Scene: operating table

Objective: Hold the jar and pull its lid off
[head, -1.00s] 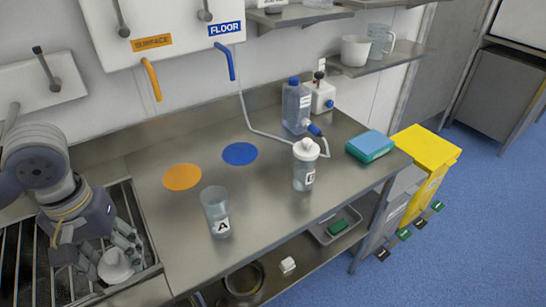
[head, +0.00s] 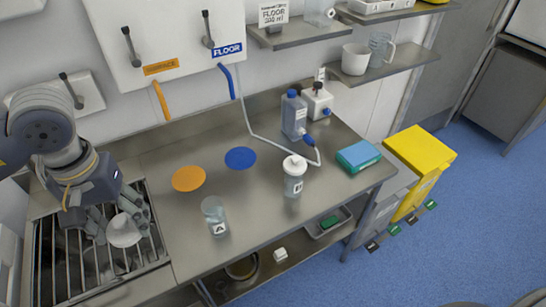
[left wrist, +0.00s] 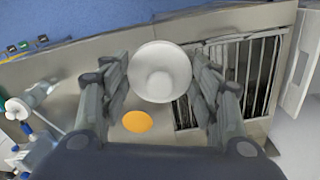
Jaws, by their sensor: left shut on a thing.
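Jar A (head: 216,216) is clear, stands upright on the steel counter and has no lid on it. Jar B (head: 293,182) stands further right with a white lid (head: 294,165) on top. My left gripper (head: 121,223) is shut on a loose white lid (head: 123,232), held over the slatted sink area to the left of jar A. In the left wrist view this lid (left wrist: 160,72) sits between the two fingers (left wrist: 160,84), with its round knob facing the camera. My right gripper is not in view.
An orange disc (head: 188,178) and a blue disc (head: 240,158) lie on the counter. A blue-grey bottle (head: 294,115), a hose and a blue-green sponge pack (head: 358,156) are at the back and right. The slatted sink (head: 95,262) lies left. The counter around jar A is clear.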

